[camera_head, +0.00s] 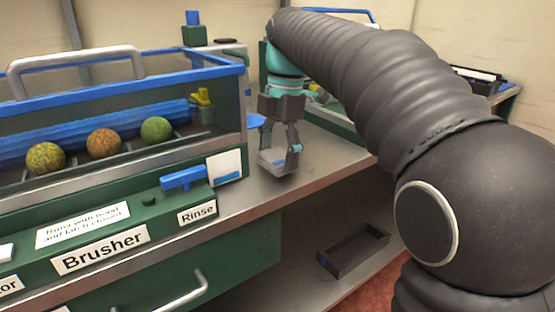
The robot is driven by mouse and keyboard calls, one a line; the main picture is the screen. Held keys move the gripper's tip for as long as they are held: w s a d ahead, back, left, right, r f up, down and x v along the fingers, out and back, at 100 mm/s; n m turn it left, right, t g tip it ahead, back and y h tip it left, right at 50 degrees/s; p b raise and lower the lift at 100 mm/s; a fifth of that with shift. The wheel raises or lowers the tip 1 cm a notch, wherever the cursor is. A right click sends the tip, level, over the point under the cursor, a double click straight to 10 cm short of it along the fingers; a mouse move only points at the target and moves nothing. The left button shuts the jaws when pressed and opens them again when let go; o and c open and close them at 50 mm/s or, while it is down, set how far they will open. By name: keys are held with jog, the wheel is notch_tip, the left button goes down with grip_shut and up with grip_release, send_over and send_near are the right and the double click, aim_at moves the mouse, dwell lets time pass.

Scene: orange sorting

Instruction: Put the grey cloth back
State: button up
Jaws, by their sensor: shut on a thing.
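My gripper (280,152) is in the middle of the view, pointing down over the grey counter to the right of the brusher. It is shut on a small flat grey thing (272,171), which looks like the grey cloth. A bit of blue shows between the fingers. The held thing is low, close to the counter; I cannot tell whether it touches. The fingers hide part of it.
The brusher (120,235) on the left has a blue-rimmed clear hood with three oranges (104,143) inside, greenish to orange. A dark empty tray (353,250) lies on the lower shelf. My arm covers the right side.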

aim_at(284, 154)
jog(key=shift+f, duration=0.55)
jog(key=o, duration=1.2)
jog(key=shift+c, duration=0.2)
jog(key=shift+r, duration=0.1)
notch_tip(284, 154, up, 12)
jog(key=d+p, duration=0.1)
jog(key=shift+w+p, duration=0.35)
jog(key=shift+w, duration=0.1)
jog(key=shift+d, duration=0.1)
